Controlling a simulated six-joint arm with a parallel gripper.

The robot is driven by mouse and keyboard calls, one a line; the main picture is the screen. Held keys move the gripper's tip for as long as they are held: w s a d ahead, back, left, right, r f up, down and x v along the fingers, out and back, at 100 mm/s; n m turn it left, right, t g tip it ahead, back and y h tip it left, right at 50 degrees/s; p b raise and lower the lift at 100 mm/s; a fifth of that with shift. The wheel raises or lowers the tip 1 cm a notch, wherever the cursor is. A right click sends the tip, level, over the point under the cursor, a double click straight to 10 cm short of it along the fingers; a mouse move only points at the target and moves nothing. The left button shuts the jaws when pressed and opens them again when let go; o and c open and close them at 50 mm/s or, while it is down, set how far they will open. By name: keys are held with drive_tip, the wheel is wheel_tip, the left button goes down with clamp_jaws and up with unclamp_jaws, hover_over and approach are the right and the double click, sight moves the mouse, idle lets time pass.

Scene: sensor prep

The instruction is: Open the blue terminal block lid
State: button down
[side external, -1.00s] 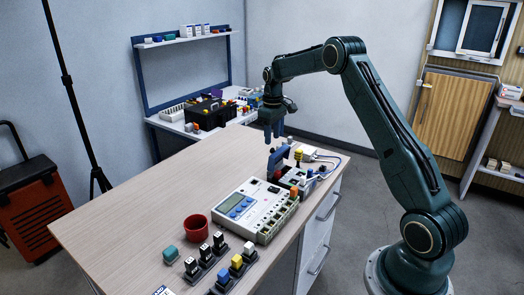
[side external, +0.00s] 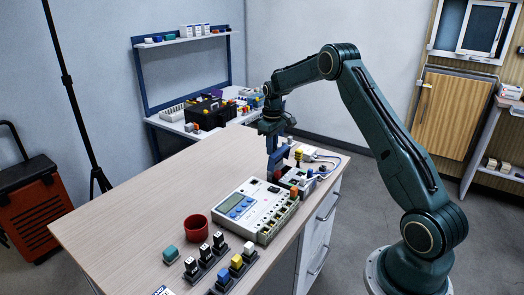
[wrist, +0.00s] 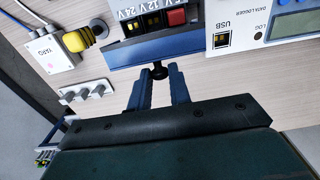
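The terminal block (side external: 279,179) stands at the far right end of the wooden table. Its blue lid (side external: 279,159) is raised and stands up from the block. In the wrist view the lid (wrist: 120,58) shows as a blue band with a black knob (wrist: 159,70) facing me. The block's voltage-marked face (wrist: 150,18) shows beyond it, with yellow and red parts. My gripper (wrist: 158,82) points at the lid. Its two blue fingers are apart, one on each side of the knob, with narrow gaps visible.
A white data logger (side external: 246,209) stands in front of the block; it also shows in the wrist view (wrist: 265,35). A white sensor box (wrist: 55,47), a yellow-capped part (wrist: 88,34) and a grey knobbed strip (wrist: 85,93) lie beside the block.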

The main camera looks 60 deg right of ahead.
drive_tip(key=shift+w, duration=0.2)
drive_tip(key=shift+w+f+g, duration=0.1)
drive_tip(key=shift+w+g, duration=0.15)
drive_tip(key=shift+g, duration=0.45)
drive_tip(key=c, duration=1.3)
unclamp_jaws()
drive_tip(key=r, duration=0.5)
drive_tip(key=w+r, duration=0.1)
drive_tip(key=r, duration=0.1)
drive_tip(key=shift+r, duration=0.25)
